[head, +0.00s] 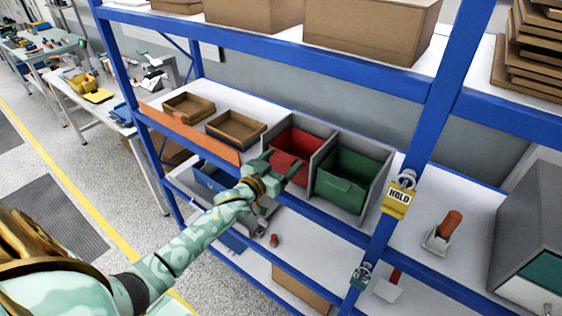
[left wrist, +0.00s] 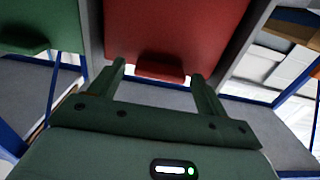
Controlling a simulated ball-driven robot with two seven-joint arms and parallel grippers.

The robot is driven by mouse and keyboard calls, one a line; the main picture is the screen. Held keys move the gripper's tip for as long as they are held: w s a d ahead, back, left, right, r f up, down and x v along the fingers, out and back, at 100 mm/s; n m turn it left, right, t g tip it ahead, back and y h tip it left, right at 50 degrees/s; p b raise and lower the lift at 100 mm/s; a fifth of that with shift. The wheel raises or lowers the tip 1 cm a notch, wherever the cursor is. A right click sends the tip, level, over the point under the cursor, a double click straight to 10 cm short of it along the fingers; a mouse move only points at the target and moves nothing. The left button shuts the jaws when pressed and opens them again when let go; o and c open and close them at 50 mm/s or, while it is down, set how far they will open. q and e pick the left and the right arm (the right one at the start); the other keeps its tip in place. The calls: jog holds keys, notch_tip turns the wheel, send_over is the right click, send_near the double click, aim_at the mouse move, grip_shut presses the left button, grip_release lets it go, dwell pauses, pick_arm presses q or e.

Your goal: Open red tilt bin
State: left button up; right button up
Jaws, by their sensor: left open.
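The red tilt bin (head: 297,146) sits in a grey housing on the middle shelf, left of the green tilt bin (head: 347,179). In the left wrist view the red bin's front (left wrist: 172,28) fills the top middle, with its red handle lip (left wrist: 160,70) at the lower edge. My left gripper (head: 283,171) is in front of the red bin. In the left wrist view its two open fingers (left wrist: 160,75) stand on either side of the handle lip; I cannot tell whether they touch it. The gripper hides the lower part of the red bin in the head view. My right gripper is not in view.
The grey housing (head: 375,207) surrounds both bins. Cardboard trays (head: 236,129) and an orange strip (head: 186,132) are to the left. A blue rack post (head: 418,165) with a yellow HOLD padlock (head: 397,199) stands to the right. Boxes (head: 370,28) sit on the upper shelf.

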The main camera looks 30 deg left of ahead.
pick_arm(q)
jog(key=c, duration=1.4)
jog(key=s+f+t+b, duration=0.1)
jog(key=t+b, duration=0.1)
jog(key=b, duration=0.3)
jog(key=s+f+t+b, duration=0.2)
jog(key=t+b, duration=0.1)
jog(key=b, duration=0.3)
jog(key=shift+s+a, duration=0.15)
jog(key=shift+s, duration=0.15)
jog(key=shift+s+f+t+b, duration=0.25)
jog(key=shift+s+t+b, duration=0.15)
jog(key=shift+b, duration=0.45)
jog(key=shift+s+f+h, duration=0.3)
jog(key=shift+f+h, duration=0.05)
jog(key=shift+h, duration=0.05)
jog(key=shift+f, duration=0.1)
jog(key=o, duration=1.2)
jog(key=shift+o, duration=1)
